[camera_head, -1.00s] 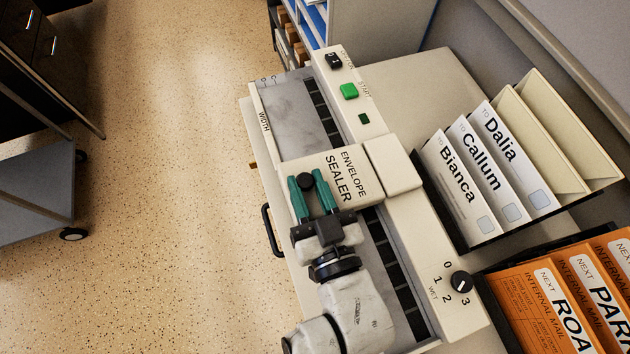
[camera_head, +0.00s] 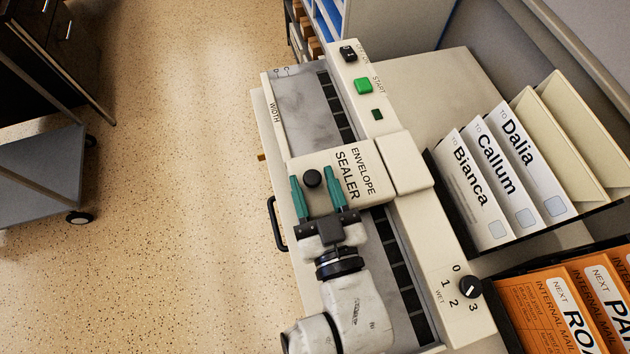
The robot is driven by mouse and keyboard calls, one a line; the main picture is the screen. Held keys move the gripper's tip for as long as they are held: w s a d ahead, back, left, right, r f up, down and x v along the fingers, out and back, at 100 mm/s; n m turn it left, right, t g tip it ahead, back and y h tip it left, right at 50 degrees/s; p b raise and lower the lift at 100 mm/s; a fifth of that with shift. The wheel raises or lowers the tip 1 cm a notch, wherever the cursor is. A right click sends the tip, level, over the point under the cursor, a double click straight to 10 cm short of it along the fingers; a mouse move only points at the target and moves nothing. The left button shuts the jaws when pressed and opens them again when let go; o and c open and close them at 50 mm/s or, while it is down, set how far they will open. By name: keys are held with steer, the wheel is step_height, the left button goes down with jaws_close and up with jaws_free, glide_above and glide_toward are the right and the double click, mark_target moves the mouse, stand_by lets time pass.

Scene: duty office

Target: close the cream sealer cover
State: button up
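The envelope sealer (camera_head: 455,285) stands on the table, a long cream machine with a grey bed. Its cream cover (camera_head: 368,166), lettered ENVELOPE SEALER, lies across the middle of the bed; I cannot tell whether it is fully down. A black round knob (camera_head: 312,178) sits near the cover's left end. My gripper (camera_head: 318,186) has two teal fingers, spread apart, over the left part of the cover. The fingertips are on either side of the knob. Whether they touch the cover or the knob I cannot tell.
A green start button (camera_head: 363,86), a black switch (camera_head: 348,54) and a wetness dial (camera_head: 471,287) sit on the sealer's right rail. A rack of named white envelopes (camera_head: 470,180) and orange internal mail envelopes (camera_head: 545,310) stand at right. A grey cart (camera_head: 45,170) stands at left.

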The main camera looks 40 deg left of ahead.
steer(key=shift+o, duration=0.5)
steer(key=b+v, duration=0.1)
steer(key=v, duration=1)
steer(key=shift+b, duration=0.35)
